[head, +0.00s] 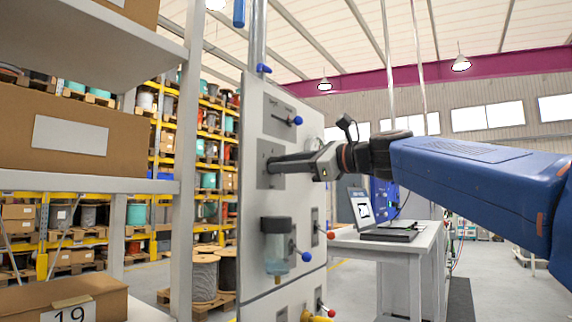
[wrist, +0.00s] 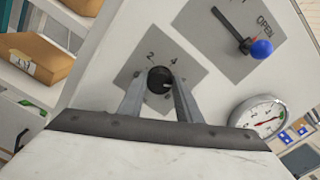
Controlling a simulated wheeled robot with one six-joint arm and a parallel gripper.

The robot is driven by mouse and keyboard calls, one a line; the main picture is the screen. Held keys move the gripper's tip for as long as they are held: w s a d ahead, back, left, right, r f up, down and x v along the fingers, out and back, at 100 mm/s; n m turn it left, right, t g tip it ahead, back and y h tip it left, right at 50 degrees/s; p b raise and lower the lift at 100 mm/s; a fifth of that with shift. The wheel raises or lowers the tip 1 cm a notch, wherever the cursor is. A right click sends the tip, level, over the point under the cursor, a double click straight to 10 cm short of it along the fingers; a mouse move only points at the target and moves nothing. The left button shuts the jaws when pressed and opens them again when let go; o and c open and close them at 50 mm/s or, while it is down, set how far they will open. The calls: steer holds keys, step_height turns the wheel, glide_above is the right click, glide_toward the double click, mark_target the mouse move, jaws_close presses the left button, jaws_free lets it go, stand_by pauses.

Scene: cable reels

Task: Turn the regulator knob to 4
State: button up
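The regulator knob (wrist: 160,80) is a small dark round knob on a grey square plate on the upright panel. The numbers 2 and 4 show on the plate above it, in the wrist view. My gripper (wrist: 161,82) has one finger on each side of the knob, and the fingertips appear to touch its sides. A small pale mark shows on the knob's lower right, but I cannot read its setting with certainty. In the head view my gripper (head: 272,165) reaches left to the grey plate (head: 264,180), and its fingers hide the knob.
A blue-balled lever (wrist: 261,48) on a plate marked OPEN and a round gauge (wrist: 262,116) are close by on the panel. A bench with a laptop (head: 372,215) stands behind.

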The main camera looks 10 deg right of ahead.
steer(key=shift+n, duration=0.4)
steer(key=n, duration=1)
steer(key=shift+s+f+n, duration=0.1)
steer(key=shift+f+n, duration=0.1)
steer(key=shift+n, duration=0.2)
stand_by(0.4)
steer(key=o, duration=1)
steer(key=shift+o, duration=0.2)
steer(key=shift+s, duration=0.1)
steer(key=v, duration=1.7)
